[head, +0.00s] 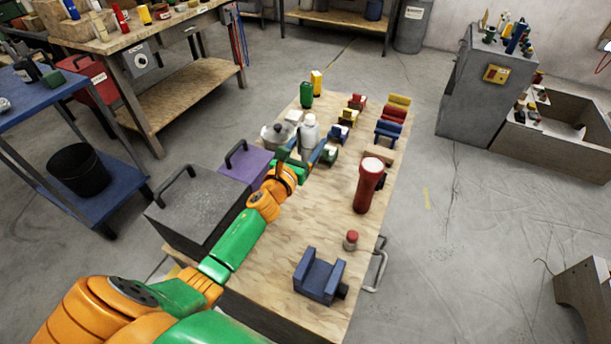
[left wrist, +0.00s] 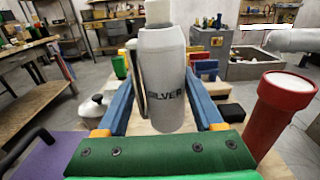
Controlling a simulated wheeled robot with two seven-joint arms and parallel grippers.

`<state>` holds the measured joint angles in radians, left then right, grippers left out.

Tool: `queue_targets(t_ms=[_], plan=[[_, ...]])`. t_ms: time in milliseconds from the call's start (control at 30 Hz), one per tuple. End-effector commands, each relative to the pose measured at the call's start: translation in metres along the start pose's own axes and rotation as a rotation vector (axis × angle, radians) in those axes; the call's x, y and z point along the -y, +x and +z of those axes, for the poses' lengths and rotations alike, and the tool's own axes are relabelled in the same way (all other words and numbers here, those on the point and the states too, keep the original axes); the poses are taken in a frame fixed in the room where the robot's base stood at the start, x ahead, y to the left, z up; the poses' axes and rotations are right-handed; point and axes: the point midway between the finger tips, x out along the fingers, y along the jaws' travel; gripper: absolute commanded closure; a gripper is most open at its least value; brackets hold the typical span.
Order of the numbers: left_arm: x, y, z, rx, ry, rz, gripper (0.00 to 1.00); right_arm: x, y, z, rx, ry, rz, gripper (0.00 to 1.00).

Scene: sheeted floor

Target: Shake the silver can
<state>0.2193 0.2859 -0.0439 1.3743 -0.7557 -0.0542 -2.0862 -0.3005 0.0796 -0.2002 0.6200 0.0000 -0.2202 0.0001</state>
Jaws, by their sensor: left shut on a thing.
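The silver can (head: 309,133) is a pale grey cylinder with a narrower white top, and it reads "SILVER" in the left wrist view (left wrist: 165,85). My left gripper (head: 305,152) reaches in from the left over the wooden table. Its two blue fingers stand on either side of the can and are shut on it. The can is upright. I cannot tell whether its base touches the table. My right gripper is not in view.
A red flashlight (head: 369,186) stands on the table (head: 265,262) to the right. A blue vise-like block (head: 319,276) and a small red-topped jar (head: 351,241) are nearer. Grey (head: 200,215) and purple (head: 243,164) boxes lie left. Several coloured blocks and a green can (head: 306,95) stand behind.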

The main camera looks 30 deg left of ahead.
Motion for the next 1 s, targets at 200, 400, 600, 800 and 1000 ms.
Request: queue_targets(t_ms=[200,400,600,800,1000], plan=[[0.001,-0.001,0.036,-0.009,-0.007,0.001,0.51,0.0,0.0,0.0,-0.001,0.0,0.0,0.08],[-0.001,0.0,0.042,0.025,0.036,-0.014,0.51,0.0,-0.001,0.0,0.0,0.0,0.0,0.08],[0.002,-0.002,0.011,-0.012,-0.016,0.005,0.51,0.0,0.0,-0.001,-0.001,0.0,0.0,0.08],[0.0,0.0,0.063,0.023,0.035,-0.012,0.51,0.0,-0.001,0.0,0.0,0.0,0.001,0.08],[0.001,0.0,0.001,-0.001,-0.012,0.004,0.51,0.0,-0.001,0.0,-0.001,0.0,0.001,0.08]])
